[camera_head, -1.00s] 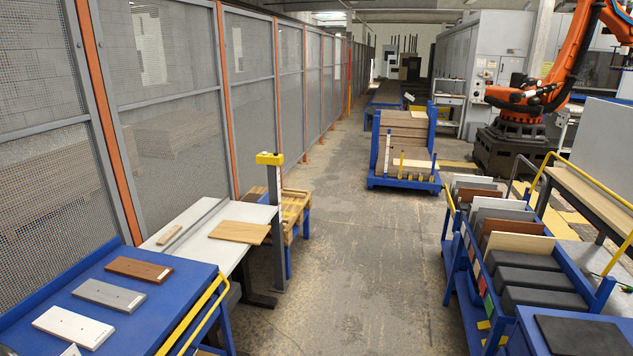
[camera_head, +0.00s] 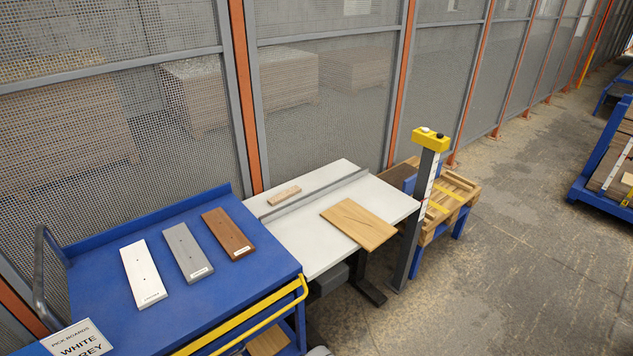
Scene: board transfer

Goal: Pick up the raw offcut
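A small light-wood block (camera_head: 284,196) lies on the white table (camera_head: 307,252), on the far side of a grey rail (camera_head: 315,194). A larger flat wooden board (camera_head: 358,224) lies on the near side of the rail, at the table's right part. I cannot tell from the picture alone which of the two wooden pieces is called the raw offcut. Neither of my grippers shows in the view.
A blue cart (camera_head: 95,257) with white (camera_head: 143,274), grey (camera_head: 187,252) and brown (camera_head: 228,233) boards and a sign (camera_head: 80,345) stands left. A yellow-topped post (camera_head: 430,139) and wooden pallet (camera_head: 440,208) stand right. Mesh fence (camera_head: 330,110) runs behind.

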